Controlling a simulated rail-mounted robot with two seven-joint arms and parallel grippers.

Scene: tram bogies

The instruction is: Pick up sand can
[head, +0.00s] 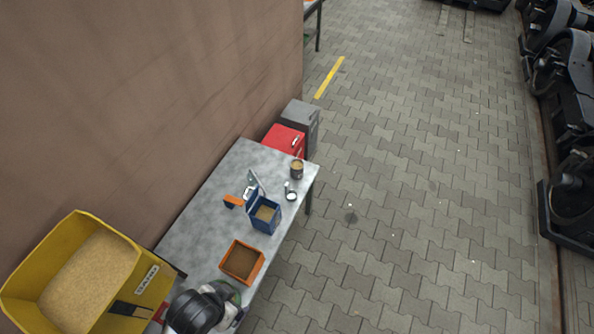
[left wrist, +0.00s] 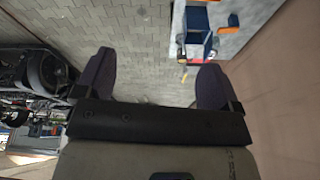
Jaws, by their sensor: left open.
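The sand can (head: 297,169) is a small dark can with a sand-coloured top. It stands upright near the far right corner of the grey table (head: 205,222). My left gripper (head: 215,302) is at the bottom of the head view, by the near end of the table, well apart from the can; its fingertips are not clear there. In the left wrist view its two dark fingers (left wrist: 155,80) are spread wide with nothing between them. A small sand-coloured spot shows beside the right finger there, too small to name surely. My right gripper is not in view.
A blue lidded box (head: 264,214), an open orange box (head: 242,262), a small orange item (head: 233,201) and a small round white-topped item (head: 291,196) are on the table. A yellow sand bin (head: 130,290) stands at left. A brown wall is alongside.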

